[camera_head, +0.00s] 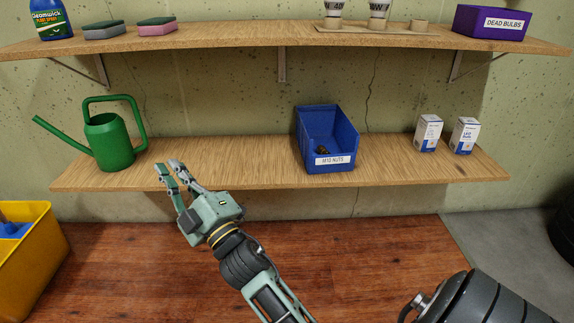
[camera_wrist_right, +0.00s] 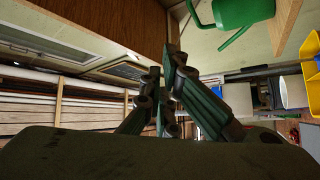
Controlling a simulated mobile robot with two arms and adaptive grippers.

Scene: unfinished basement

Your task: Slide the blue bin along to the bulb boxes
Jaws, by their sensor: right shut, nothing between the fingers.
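The blue bin (camera_head: 341,142), labelled "M10 NUTS", stands on the lower shelf (camera_head: 240,165), right of its middle, with a few dark nuts inside. Two white and blue bulb boxes (camera_head: 428,133) (camera_head: 464,136) stand upright near the shelf's right end, with a clear gap between them and the bin. My right gripper (camera_head: 168,166) is shut and empty at the shelf's front edge, well left of the bin and just right of the watering can. Its fingers also show in the right wrist view (camera_wrist_right: 162,68). My left gripper is not in view.
A green watering can (camera_head: 110,143) stands at the lower shelf's left end. The upper shelf (camera_head: 230,40) holds a spray bottle, sponges, pots and a purple "DEAD BULBS" bin (camera_head: 491,21). A wooden surface (camera_head: 120,265) lies below, with a yellow container (camera_head: 25,265) at left.

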